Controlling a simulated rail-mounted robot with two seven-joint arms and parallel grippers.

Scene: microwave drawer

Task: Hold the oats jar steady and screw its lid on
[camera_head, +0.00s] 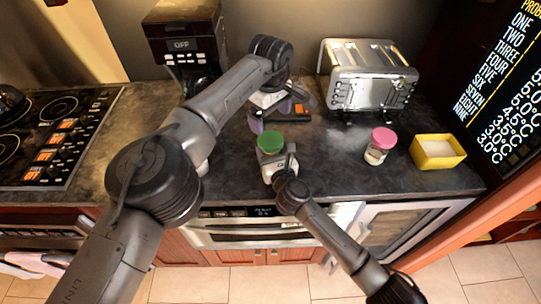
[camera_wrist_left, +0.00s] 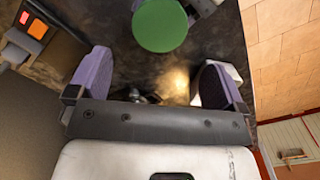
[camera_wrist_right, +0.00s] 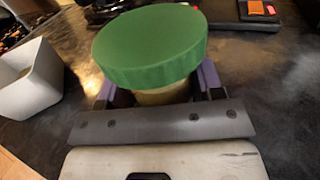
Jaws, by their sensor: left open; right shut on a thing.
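The oats jar stands on the dark counter with its green lid (camera_head: 270,142) on top. In the right wrist view the wide green lid (camera_wrist_right: 150,45) sits over the pale jar body (camera_wrist_right: 162,94); I cannot tell how tightly it is seated. My right gripper (camera_head: 279,166) is shut around the jar body below the lid, its purple fingers on either side. My left gripper (camera_head: 269,114) is open and empty, behind the jar and apart from the lid. In the left wrist view the green lid (camera_wrist_left: 160,25) lies beyond the open fingers.
A jar with a pink lid (camera_head: 381,141) and a yellow box (camera_head: 437,152) stand to the right. A toaster (camera_head: 367,76) and a coffee machine (camera_head: 187,35) stand at the back. A white square cup (camera_wrist_right: 28,80) is near the jar. The stove (camera_head: 52,136) is at left.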

